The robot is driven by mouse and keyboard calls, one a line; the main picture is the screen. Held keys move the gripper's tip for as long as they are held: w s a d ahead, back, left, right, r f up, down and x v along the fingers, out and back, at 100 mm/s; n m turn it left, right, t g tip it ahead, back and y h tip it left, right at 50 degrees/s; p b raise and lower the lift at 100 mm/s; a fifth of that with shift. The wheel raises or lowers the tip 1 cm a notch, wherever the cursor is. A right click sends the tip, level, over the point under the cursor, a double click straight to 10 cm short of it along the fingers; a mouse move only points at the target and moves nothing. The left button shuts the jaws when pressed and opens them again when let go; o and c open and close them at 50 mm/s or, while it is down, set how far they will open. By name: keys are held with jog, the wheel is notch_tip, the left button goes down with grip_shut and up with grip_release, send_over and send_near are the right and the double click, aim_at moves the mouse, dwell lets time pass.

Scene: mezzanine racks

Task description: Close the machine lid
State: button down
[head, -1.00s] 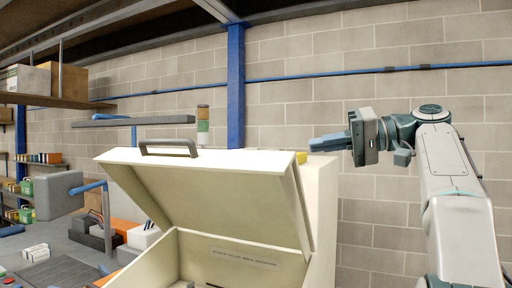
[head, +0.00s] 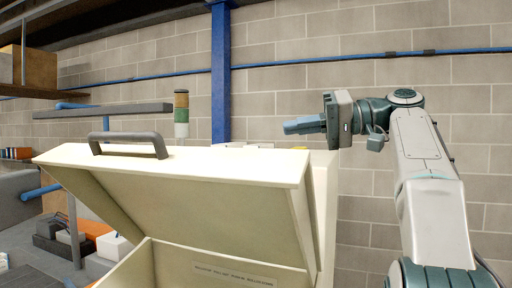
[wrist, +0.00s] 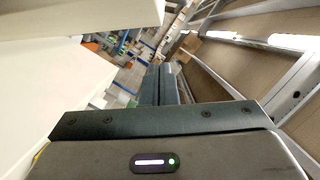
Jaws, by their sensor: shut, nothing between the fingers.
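The machine (head: 205,272) is a cream box in the lower middle of the head view. Its lid (head: 200,195) stands partly raised and tilted, with a grey handle (head: 128,138) on its upper edge. My gripper (head: 288,127) is shut and empty, to the right of the handle and above the lid's right end, apart from the lid in the picture. Its fingers point left. In the wrist view the shut fingers (wrist: 159,88) show beyond the gripper body, and cream panels fill the left side. Much of the machine's inside is hidden under the lid.
A signal light (head: 181,115) and a grey bar (head: 103,111) stand behind the lid. A blue post (head: 221,80) and block wall are at the back. Shelving and small items (head: 60,235) crowd the left.

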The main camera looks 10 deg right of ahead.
aim_at(254, 150)
jog(key=x, duration=0.3)
jog(key=f+x, duration=0.1)
jog(key=x, duration=0.4)
jog(key=shift+w+a+f, duration=0.15)
jog(key=shift+w+f, duration=0.15)
jog(key=shift+f, duration=0.1)
jog(key=shift+s+a+f+b, duration=0.35)
jog(key=shift+s+f, duration=0.4)
jog(key=shift+s, duration=0.05)
jog(key=shift+s+a+f, duration=0.1)
jog(key=shift+f, duration=0.05)
